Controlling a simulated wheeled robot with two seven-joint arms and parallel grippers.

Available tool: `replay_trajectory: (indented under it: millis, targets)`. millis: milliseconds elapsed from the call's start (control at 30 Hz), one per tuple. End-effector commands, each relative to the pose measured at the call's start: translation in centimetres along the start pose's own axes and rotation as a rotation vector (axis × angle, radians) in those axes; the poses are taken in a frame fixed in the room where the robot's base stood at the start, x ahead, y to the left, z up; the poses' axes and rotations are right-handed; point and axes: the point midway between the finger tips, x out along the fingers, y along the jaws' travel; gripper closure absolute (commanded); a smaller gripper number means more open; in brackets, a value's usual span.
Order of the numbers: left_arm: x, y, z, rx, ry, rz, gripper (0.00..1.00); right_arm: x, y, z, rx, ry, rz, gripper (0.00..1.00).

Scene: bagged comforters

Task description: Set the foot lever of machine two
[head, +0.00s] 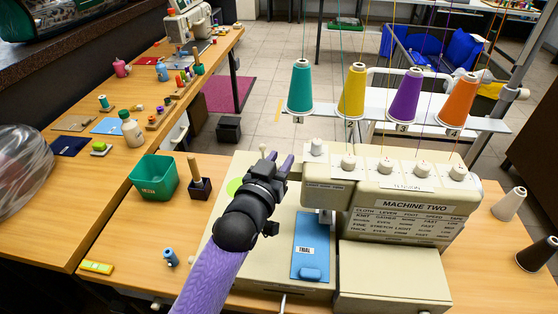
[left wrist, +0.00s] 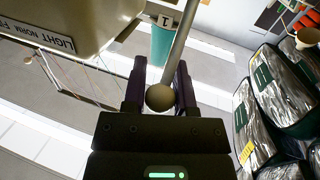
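Machine two (head: 405,206) is a cream machine on the front bench, with a name label and a printed settings chart. My left gripper (head: 281,160) is at the left side of its head. In the left wrist view, a round beige lever knob (left wrist: 160,97) on a grey rod (left wrist: 181,42) sits between the gripper's two fingers (left wrist: 159,80). The fingers stand apart on either side of the knob; I cannot tell whether they press on it. A label reading "LIGHT NORM" (left wrist: 48,38) shows on the machine's side. My right gripper is in neither view.
Teal, yellow, purple and orange thread cones (head: 352,92) stand above the machine. A blue pad (head: 310,245) lies on its bed. A green bin (head: 155,177) and a dark holder (head: 199,188) stand left of my arm. White and black cones (head: 509,204) stand at right.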

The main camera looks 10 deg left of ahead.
Motion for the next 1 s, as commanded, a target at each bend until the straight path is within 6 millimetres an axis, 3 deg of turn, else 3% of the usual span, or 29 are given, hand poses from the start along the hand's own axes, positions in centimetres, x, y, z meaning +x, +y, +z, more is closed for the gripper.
replay_trajectory:
  millis: [33,100,1000]
  targets:
    - [-0.01,0.0,0.01,0.0,0.0,0.0,0.86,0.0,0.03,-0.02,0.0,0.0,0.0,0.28]
    - [-0.01,0.0,0.01,0.0,0.0,0.0,1.0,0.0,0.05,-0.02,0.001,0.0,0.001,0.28]
    - [-0.02,0.0,0.03,0.0,0.0,0.0,1.0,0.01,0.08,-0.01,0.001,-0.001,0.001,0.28]
